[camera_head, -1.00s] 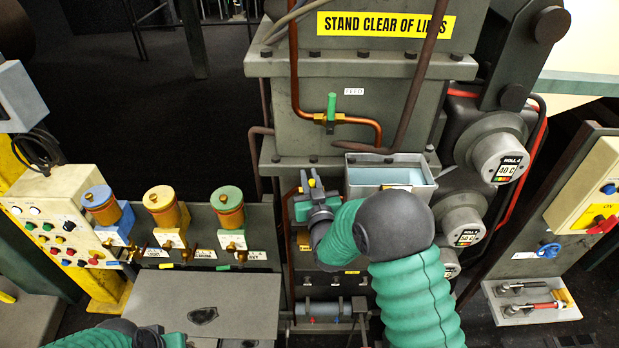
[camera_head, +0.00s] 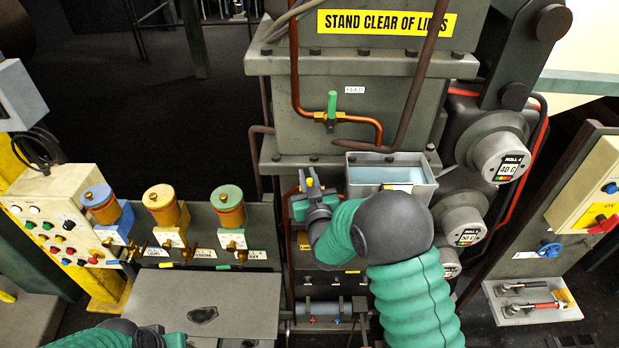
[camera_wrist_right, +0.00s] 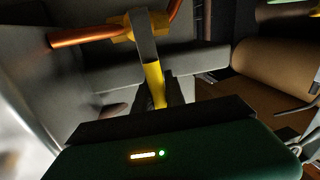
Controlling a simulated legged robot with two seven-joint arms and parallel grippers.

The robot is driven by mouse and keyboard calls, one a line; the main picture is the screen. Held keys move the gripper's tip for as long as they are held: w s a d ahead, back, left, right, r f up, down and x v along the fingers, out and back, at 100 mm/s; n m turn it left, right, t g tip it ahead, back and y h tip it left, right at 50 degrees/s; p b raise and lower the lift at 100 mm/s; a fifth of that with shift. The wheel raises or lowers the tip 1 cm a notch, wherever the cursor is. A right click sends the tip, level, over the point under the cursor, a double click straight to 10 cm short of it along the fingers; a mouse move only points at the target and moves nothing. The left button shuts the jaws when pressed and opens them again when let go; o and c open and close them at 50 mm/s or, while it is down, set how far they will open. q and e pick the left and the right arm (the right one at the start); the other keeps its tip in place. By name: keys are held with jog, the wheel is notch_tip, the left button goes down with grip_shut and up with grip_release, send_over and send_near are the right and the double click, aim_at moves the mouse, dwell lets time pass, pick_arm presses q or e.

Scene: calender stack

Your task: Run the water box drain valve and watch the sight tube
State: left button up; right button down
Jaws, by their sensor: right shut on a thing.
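The water box (camera_head: 362,178) is an open grey metal box with pale blue water, on the front of the machine. My right gripper (camera_head: 312,187) is just left of it, shut on a yellow valve handle (camera_head: 309,181). In the right wrist view the yellow handle (camera_wrist_right: 154,84) runs down between the dark fingers, below a brass valve body (camera_wrist_right: 122,27) on a copper pipe (camera_wrist_right: 85,36). The fingertips are partly hidden. I cannot pick out the sight tube for certain.
A green-handled feed valve (camera_head: 331,108) is above on a copper pipe. Several oil cups (camera_head: 163,205) and a button panel (camera_head: 55,215) stand at left. Roll gauges (camera_head: 500,158) are at right. A grey plate (camera_head: 200,312) lies at the lower left.

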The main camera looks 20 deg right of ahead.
jog(key=shift+w+a+f+n+g+h+b, duration=0.1)
jog(key=shift+w+a+f+n+g+b, duration=0.25)
jog(key=shift+a+n, duration=0.7)
jog(key=shift+w+a+f+n+g+h+b, duration=0.15)
jog(key=shift+a+f+n+b, duration=0.35)
jog(key=shift+n, duration=1.05)
jog(key=shift+w+a+f+n+g+h+b, duration=0.1)
jog(key=shift+w+a+f+n+g+b, duration=0.15)
jog(key=shift+a+f+n, duration=0.6)
jog(key=shift+r+n, duration=0.25)
jog(key=shift+n, duration=0.2)
jog(key=c, duration=1.4)
grip_release()
jog(key=shift+a, duration=0.1)
jog(key=shift+s, duration=0.1)
